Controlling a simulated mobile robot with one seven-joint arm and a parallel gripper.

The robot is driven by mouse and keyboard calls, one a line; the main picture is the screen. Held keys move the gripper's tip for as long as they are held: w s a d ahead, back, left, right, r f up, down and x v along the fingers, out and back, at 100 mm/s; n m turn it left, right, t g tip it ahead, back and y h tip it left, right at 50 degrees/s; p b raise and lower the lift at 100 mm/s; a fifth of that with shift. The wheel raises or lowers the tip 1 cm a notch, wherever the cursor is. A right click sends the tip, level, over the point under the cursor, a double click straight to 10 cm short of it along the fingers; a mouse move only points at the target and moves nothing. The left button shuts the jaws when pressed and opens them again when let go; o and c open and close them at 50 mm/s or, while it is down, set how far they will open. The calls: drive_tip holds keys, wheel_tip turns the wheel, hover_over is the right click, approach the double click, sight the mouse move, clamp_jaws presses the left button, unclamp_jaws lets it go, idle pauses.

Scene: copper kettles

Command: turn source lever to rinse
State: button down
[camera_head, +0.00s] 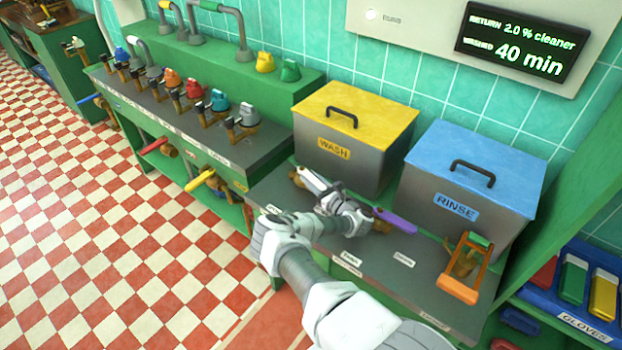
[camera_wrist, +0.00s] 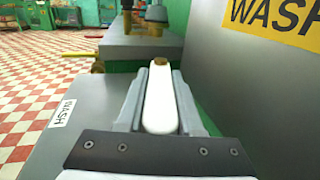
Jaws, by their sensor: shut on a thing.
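The source lever appears to be the white handle (camera_wrist: 160,104) with a brass pivot (camera_wrist: 160,62) at its far end. In the head view the white lever (camera_head: 313,181) lies on the grey counter in front of the wash tank. My gripper (camera_head: 328,194) is shut on its handle, with one finger on each side in the wrist view (camera_wrist: 160,95). The rinse tank (camera_head: 455,190), grey with a blue lid, stands to the right. A WASH label (camera_wrist: 61,113) is on the counter left of the lever. My gripper hides part of the handle in the head view.
The wash tank (camera_head: 350,150) with a yellow lid stands close behind my gripper. A purple lever (camera_head: 396,221) is just right of it, and an orange-framed lever (camera_head: 465,270) further right. Several coloured valves line the bench at left. The checkered floor (camera_head: 110,220) is clear.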

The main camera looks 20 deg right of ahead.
drive_tip(key=c, duration=0.6)
unclamp_jaws()
drive_tip(key=shift+o, duration=0.2)
drive_tip(key=v, duration=1.2)
